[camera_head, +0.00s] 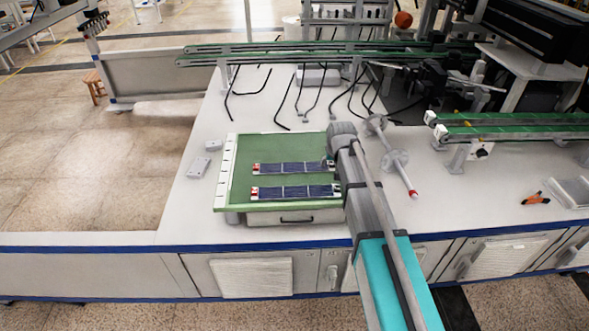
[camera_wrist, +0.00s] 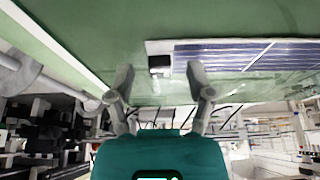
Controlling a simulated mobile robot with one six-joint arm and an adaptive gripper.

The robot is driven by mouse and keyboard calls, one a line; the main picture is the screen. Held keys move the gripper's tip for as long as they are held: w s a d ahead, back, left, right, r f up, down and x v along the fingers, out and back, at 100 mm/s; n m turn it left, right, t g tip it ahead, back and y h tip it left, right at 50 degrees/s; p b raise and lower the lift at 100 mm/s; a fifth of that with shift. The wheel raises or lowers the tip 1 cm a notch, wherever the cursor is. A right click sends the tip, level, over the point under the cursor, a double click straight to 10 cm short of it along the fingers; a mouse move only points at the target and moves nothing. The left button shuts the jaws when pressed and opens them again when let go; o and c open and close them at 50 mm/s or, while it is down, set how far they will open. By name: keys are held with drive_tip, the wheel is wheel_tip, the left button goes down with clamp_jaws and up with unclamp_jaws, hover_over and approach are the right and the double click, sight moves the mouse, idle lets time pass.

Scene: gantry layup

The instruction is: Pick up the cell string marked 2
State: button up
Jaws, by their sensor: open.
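That string (camera_wrist: 250,56) runs off to the right, apart from the fingers. In the head view my arm covers the board's right edge, and the fingertips are mostly hidden near the far string's right end.
The board sits on a white table (camera_head: 215,115). Small white blocks (camera_head: 198,167) lie left of it. Black cables (camera_head: 290,100) and a green conveyor (camera_head: 300,55) are behind. An orange-handled tool (camera_head: 536,198) lies far right.

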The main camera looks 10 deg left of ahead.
idle(0.3)
clamp_jaws()
idle(0.3)
drive_tip(key=shift+r, duration=0.15)
wheel_tip(320, 180, up, 2)
drive_tip(key=p, duration=0.2)
drive_tip(key=shift+r+p, duration=0.25)
drive_tip(key=shift+p, duration=0.15)
drive_tip(key=s+d+r+p, duration=0.9)
drive_tip(key=s+r+p, duration=0.1)
drive_tip(key=s, duration=0.1)
drive_tip(key=shift+r, duration=0.15)
drive_tip(key=shift+w+a, duration=0.1)
idle(0.4)
